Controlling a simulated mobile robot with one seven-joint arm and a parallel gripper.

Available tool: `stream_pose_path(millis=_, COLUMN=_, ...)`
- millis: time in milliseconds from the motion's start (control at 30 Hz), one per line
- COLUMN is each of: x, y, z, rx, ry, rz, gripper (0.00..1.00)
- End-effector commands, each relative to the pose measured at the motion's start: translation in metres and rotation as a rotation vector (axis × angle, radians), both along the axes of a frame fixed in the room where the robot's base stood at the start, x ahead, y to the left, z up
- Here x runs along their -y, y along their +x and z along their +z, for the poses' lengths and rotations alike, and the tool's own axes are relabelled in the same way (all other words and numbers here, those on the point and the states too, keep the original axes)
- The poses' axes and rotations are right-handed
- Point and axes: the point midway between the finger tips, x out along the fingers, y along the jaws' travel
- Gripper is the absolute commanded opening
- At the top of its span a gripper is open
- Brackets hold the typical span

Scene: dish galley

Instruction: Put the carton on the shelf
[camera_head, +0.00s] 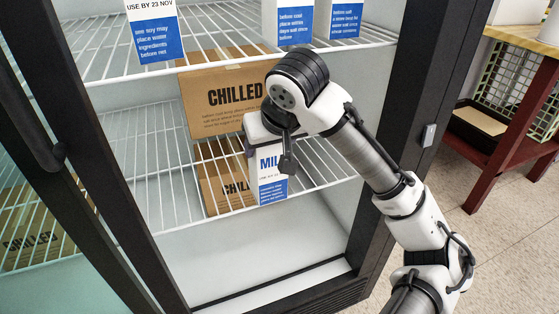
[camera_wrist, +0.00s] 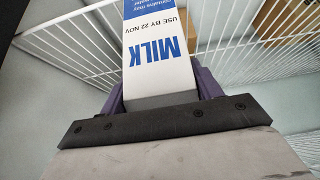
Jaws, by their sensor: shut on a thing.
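The carton is a white and blue milk carton (camera_head: 272,190), held by my gripper (camera_head: 262,142) at the front of the lower wire shelf (camera_head: 180,221). In the wrist view the carton (camera_wrist: 155,50) sits between the two purple fingers (camera_wrist: 160,92), which are shut on it. Its MILK print and use-by date face that camera. The carton looks close to upright in the head view. My wrist covers part of its top. I cannot tell whether its base touches the wires.
A brown CHILLED box (camera_head: 212,98) stands further back; another (camera_head: 212,188) shows through the shelf wires. Several white and blue cartons (camera_head: 153,35) stand on the upper shelf (camera_head: 110,78). The lower shelf's left part looks clear. The dark door frame (camera_head: 400,130) is right; a glass door (camera_head: 45,215) is left.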

Motion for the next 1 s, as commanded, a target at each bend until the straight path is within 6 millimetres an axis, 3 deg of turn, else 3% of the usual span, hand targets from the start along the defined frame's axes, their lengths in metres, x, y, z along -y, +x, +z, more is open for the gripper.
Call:
stream_pose_path(millis=233, x=-0.005, y=0.016, z=0.002, rx=0.004, ry=0.000, rz=0.000, gripper=0.00)
stream_pose_path(millis=533, x=-0.017, y=0.052, z=0.002, rx=0.005, ry=0.001, rz=-0.001, gripper=0.00)
stream_pose_path(millis=1000, x=-0.016, y=0.050, z=-0.002, rx=0.005, ry=0.002, rz=0.000, gripper=0.00)
